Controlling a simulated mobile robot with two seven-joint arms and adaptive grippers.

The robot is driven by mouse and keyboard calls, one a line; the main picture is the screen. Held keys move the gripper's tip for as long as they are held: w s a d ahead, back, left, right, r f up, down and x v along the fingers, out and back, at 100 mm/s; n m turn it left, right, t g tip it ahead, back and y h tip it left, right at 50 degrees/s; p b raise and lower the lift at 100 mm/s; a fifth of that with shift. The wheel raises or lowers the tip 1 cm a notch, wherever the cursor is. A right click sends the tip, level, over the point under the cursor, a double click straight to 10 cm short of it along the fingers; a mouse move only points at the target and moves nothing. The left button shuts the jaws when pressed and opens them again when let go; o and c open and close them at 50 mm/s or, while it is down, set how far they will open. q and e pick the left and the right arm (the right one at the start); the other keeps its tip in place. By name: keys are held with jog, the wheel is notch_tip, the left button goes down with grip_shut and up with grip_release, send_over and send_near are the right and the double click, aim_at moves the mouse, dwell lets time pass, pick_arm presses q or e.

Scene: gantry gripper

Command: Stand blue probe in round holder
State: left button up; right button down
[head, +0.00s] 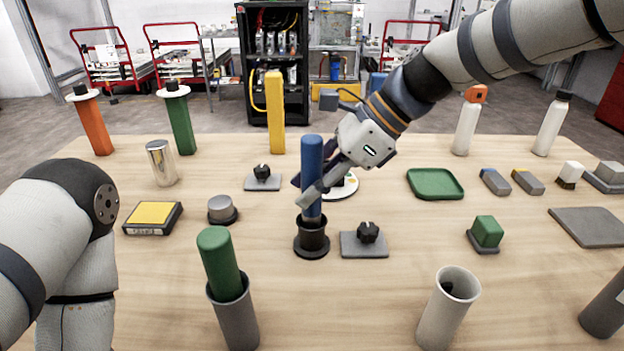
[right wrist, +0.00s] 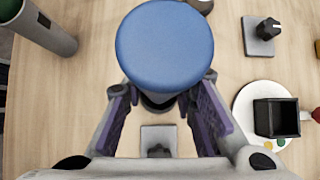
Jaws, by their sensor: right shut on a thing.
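The blue probe (head: 312,155) stands upright in the middle of the table. My right gripper (head: 308,188) comes in from the right and is shut on its lower part. The round holder (head: 312,243), a black cup on a wide round base, is directly below the probe. The probe's lower end meets the holder's mouth; how deep it sits inside I cannot tell. In the right wrist view the probe's round blue top (right wrist: 165,45) is between the two fingers and covers most of the holder. My left gripper is out of view; only my left arm shows.
A grey block with a black knob (head: 364,242) stands close right of the holder. A metal cylinder (head: 222,209) is to the left, and a white disc (head: 343,190) lies behind. In front are a grey tube with a green rod (head: 236,318) and a white tube (head: 446,310).

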jog(key=shift+f, duration=0.6)
jog(key=c, duration=1.2)
grip_release()
jog(key=v, duration=1.2)
jog(key=shift+f, duration=0.1)
